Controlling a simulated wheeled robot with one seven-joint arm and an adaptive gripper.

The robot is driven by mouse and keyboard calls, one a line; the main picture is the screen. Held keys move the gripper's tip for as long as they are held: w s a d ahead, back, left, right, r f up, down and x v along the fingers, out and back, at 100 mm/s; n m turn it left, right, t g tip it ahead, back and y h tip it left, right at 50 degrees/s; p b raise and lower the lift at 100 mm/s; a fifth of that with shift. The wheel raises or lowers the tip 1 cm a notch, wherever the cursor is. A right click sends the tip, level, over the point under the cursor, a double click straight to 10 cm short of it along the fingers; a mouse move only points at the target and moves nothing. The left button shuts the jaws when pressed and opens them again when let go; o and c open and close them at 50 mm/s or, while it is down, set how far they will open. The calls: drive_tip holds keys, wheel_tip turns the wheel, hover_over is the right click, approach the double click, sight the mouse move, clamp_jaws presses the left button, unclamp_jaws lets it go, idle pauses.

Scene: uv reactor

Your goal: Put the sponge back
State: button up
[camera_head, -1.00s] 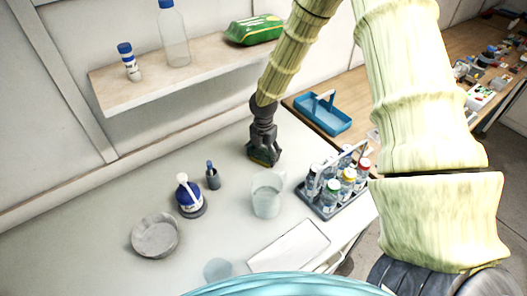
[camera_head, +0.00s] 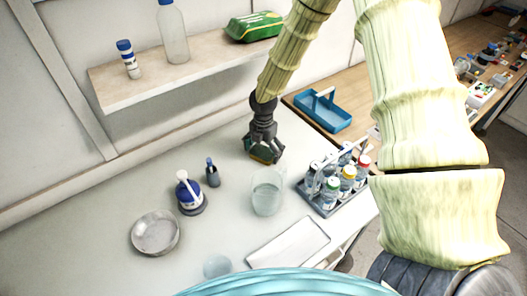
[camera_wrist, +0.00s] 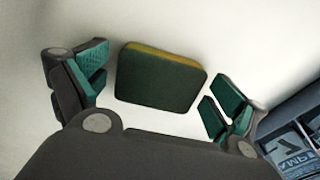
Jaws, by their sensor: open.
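The sponge (camera_wrist: 158,80) is a dark green pad with a yellow layer along its far edge. In the wrist view it lies on the pale worktop between the two teal-padded fingers of my gripper (camera_wrist: 160,92). There is a gap on each side, so the fingers do not touch it. In the head view my gripper (camera_head: 264,149) points down at the back of the worktop, and it hides most of the sponge. My gripper is open and empty.
A glass beaker (camera_head: 267,192) and a bottle rack (camera_head: 325,208) stand in front and to the right. A blue wash bottle (camera_head: 189,194), metal dish (camera_head: 156,233) and white tray (camera_head: 288,247) are nearer. A wall shelf (camera_head: 170,76) is behind; a blue caddy (camera_head: 322,112) sits right.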

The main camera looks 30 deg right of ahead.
sight(263, 151)
drive_tip(key=shift+r+b, duration=1.2)
drive_tip(key=shift+r, duration=2.5)
